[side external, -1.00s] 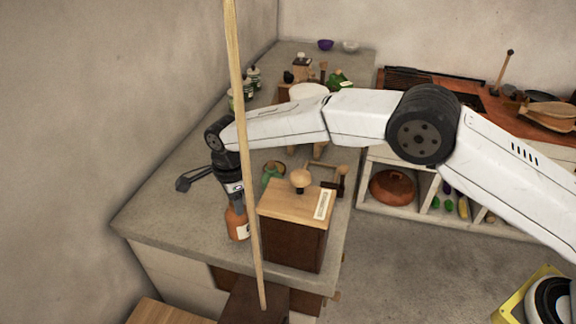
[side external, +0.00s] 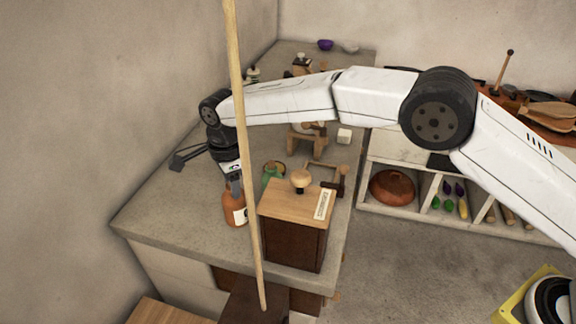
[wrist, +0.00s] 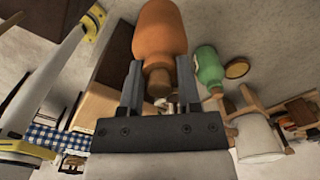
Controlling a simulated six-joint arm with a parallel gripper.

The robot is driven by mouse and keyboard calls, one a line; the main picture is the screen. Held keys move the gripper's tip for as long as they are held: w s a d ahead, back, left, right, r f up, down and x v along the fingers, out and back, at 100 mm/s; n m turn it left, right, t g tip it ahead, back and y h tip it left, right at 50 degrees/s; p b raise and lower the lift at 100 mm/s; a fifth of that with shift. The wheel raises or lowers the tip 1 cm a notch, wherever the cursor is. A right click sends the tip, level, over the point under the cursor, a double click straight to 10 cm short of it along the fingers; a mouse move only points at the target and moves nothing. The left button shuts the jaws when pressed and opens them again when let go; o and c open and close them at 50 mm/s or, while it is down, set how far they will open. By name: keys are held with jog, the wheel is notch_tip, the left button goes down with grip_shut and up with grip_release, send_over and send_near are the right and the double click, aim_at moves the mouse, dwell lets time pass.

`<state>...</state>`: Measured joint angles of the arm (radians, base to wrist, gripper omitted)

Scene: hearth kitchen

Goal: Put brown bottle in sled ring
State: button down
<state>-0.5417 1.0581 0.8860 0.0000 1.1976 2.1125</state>
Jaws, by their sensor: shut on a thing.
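The brown bottle (side external: 234,211), orange-brown with a pale label, hangs upright at the left of the coffee-grinder-like box in the side view. It also shows in the wrist view (wrist: 160,32). My gripper (side external: 234,182) is shut on its neck; the two fingers (wrist: 160,80) stand either side of the neck in the wrist view. The bottle's base seems slightly above the counter, but the gap is hard to judge. I cannot identify the sled ring for sure; a small wooden frame (side external: 305,141) stands farther back, partly behind my arm.
A wooden box with a round knob (side external: 293,229) stands close right of the bottle. A green bottle (side external: 272,174) is behind it, also in the wrist view (wrist: 209,68). A tall thin pole (side external: 245,140) crosses the side view. The counter (side external: 165,215) is clear at the left.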

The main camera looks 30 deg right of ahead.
notch_tip(320, 180, up, 18)
jog(key=s+d+r, duration=0.2)
jog(key=s+d, duration=0.1)
jog(key=d, duration=1)
jog(key=s+d+f, duration=0.2)
jog(key=s+d, duration=0.8)
notch_tip(320, 180, down, 11)
dwell(0.6)
jog(key=shift+w, duration=0.15)
jog(key=w+a+f, duration=0.2)
jog(key=w+f, duration=0.7)
jog(key=w, duration=0.4)
jog(key=shift+a, duration=0.15)
jog(key=shift+w+f, duration=0.1)
